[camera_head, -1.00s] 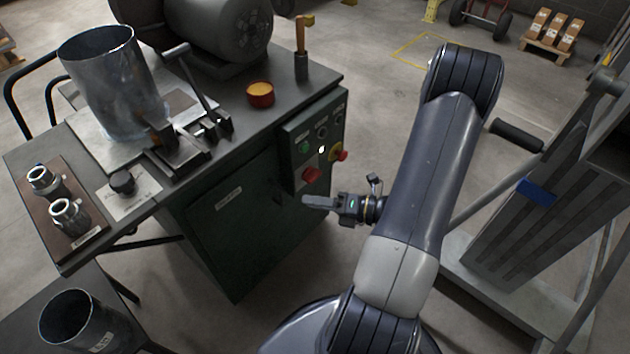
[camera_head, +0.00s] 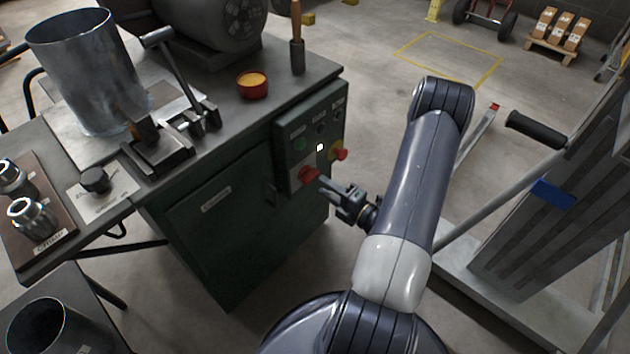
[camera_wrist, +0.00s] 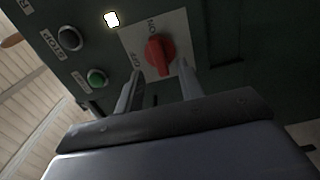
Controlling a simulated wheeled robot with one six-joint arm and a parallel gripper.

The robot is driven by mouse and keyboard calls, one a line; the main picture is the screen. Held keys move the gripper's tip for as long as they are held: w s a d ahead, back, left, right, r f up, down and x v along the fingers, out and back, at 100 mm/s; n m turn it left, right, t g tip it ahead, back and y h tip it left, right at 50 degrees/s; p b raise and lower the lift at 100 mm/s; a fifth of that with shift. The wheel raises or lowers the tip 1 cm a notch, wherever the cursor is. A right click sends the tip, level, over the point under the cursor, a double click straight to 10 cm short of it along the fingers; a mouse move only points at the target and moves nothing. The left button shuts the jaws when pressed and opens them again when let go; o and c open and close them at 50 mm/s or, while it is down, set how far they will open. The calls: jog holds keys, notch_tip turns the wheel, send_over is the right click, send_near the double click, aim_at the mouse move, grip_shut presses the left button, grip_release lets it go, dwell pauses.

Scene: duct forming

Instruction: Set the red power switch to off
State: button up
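The red power switch (camera_head: 308,174) is a rotary knob on a pale plate, low on the green control panel of the machine cabinet. In the wrist view the red knob (camera_wrist: 160,52) stands between the labels ON and OFF, its handle roughly in line with the ON label. My gripper (camera_head: 326,187) is just in front of the panel, close to the knob. In the wrist view my gripper's two fingers (camera_wrist: 158,88) are apart, pointing at the plate with the knob between and beyond their tips. Nothing is held, and I cannot tell whether a finger touches the knob.
A lit white lamp (camera_head: 320,147) and a green button (camera_wrist: 96,77) are near the switch. The bench (camera_head: 230,133) carries a metal cylinder (camera_head: 88,75). Open floor lies right of the cabinet.

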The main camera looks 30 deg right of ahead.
aim_at(313, 179)
jog(key=shift+b+x, duration=0.3)
jog(key=shift+x, duration=2.05)
grip_shut()
